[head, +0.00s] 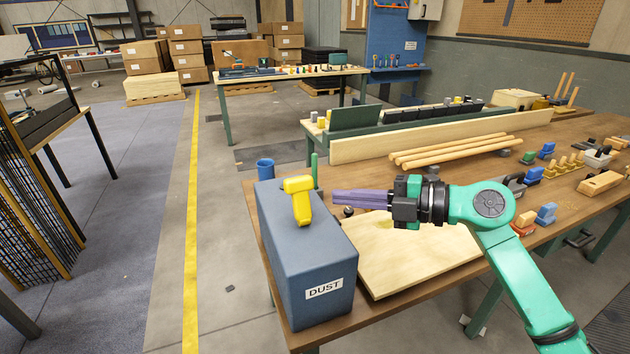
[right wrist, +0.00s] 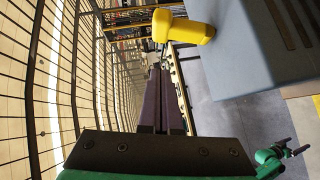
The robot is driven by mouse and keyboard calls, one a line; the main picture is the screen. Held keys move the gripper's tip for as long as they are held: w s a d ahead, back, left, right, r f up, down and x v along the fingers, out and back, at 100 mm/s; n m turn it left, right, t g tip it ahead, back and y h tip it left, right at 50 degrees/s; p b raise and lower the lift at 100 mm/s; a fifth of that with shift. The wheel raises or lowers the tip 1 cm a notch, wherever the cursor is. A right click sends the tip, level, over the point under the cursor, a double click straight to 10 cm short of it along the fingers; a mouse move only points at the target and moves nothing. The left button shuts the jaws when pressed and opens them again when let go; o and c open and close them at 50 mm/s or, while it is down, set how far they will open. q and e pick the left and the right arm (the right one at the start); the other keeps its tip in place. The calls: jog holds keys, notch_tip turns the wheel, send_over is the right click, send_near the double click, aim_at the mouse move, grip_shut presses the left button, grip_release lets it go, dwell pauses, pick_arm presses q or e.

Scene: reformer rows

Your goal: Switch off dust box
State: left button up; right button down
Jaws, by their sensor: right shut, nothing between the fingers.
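The dust box (head: 305,260) is a blue-grey box with a white DUST label, standing on the near left end of the wooden bench. A yellow switch lever (head: 299,200) with a thick head stands on its top. The lever also shows at the top of the right wrist view (right wrist: 185,29), beside the grey box (right wrist: 265,50). My right gripper (head: 335,198) is shut and empty, its purple fingers pointing left at the lever from the right, with a small gap seen in the head view.
A pale board (head: 415,255) lies on the bench under my right arm. A blue cup (head: 265,169) and a green post (head: 314,170) stand behind the box. Dowels (head: 455,150), a long plank and several small tools lie further right.

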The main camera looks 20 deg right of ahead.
aim_at(306, 182)
jog(key=w+a+p, duration=0.1)
jog(key=w, duration=0.1)
jog(key=w+a+f+p, duration=0.1)
jog(key=w, duration=0.1)
jog(key=w+a, duration=0.2)
jog(key=shift+w+f+p, duration=0.2)
jog(key=shift+w+p, duration=0.05)
jog(key=shift+p, duration=0.15)
jog(key=shift+w+f, duration=0.25)
jog(key=shift+w, duration=0.05)
jog(key=shift+r, duration=0.15)
jog(key=w+p, duration=0.1)
jog(key=p, duration=0.1)
jog(key=w+p, duration=0.1)
jog(key=p, duration=0.2)
jog(key=shift+w+r+m+g+h, duration=0.15)
jog(key=shift+m+g+h, duration=0.15)
jog(key=shift+m+g, duration=0.1)
jog(key=shift+w+a+f, duration=0.1)
jog(key=shift+w+f, duration=0.15)
jog(key=shift+w, duration=0.1)
